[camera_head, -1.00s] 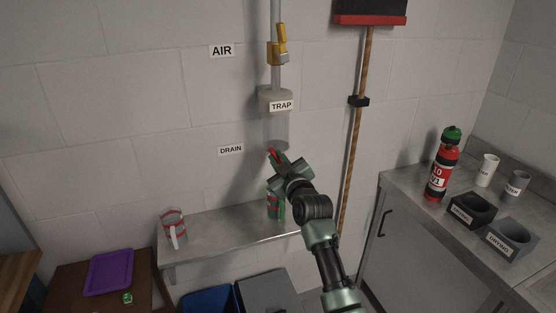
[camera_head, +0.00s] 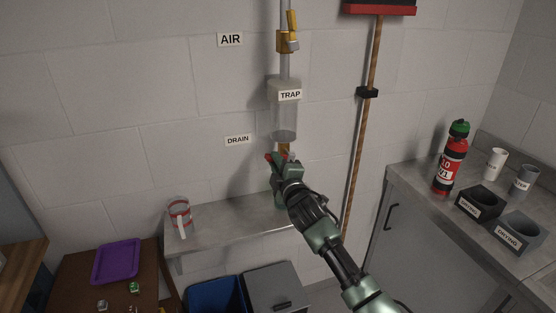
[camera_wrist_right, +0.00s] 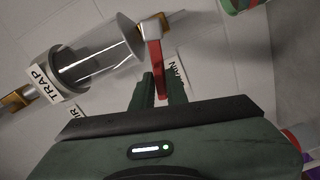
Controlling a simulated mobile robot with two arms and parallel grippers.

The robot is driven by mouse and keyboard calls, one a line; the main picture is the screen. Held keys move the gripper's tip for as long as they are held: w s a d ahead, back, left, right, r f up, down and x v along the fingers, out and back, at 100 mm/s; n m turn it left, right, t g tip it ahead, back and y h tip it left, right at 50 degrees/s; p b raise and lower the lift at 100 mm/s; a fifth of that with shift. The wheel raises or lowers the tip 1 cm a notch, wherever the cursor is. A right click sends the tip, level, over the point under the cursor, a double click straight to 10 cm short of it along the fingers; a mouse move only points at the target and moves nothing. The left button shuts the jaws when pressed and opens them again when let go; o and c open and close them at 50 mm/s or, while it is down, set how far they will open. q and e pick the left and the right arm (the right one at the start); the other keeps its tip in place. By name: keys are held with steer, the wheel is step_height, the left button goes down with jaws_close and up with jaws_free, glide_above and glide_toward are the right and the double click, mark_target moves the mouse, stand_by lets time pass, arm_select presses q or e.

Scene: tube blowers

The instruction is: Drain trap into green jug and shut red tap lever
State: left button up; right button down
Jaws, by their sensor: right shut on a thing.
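The clear trap (camera_head: 284,120) hangs on the wall pipe under its TRAP label, and it shows in the right wrist view (camera_wrist_right: 105,55). Below it, by the DRAIN label, is the tap with a red lever (camera_head: 268,157). In the right wrist view the red lever (camera_wrist_right: 155,62) sticks out sideways from the pipe, its end between my fingers. My right gripper (camera_wrist_right: 160,92) is shut on it; in the head view the gripper (camera_head: 278,163) partly hides the tap. The green jug (camera_head: 279,200) stands on the shelf below, mostly hidden behind my right arm. My left gripper is out of view.
A clear jug with red bands (camera_head: 180,218) stands at the left of the metal shelf (camera_head: 225,236). A broom handle (camera_head: 357,150) hangs right of the pipe. The right counter (camera_head: 425,200) holds a red bottle (camera_head: 450,165), cups and dark boxes. The shelf middle is clear.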

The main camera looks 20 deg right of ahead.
steer(key=shift+a+f+n, duration=0.1)
steer(key=shift+f+n, duration=0.75)
steer(key=shift+n, duration=0.65)
steer(key=shift+f, duration=0.1)
steer(key=c, duration=1.5)
jaws_free()
steer(key=s+b, duration=0.2)
steer(key=s, duration=0.6)
steer(key=shift+w, duration=0.1)
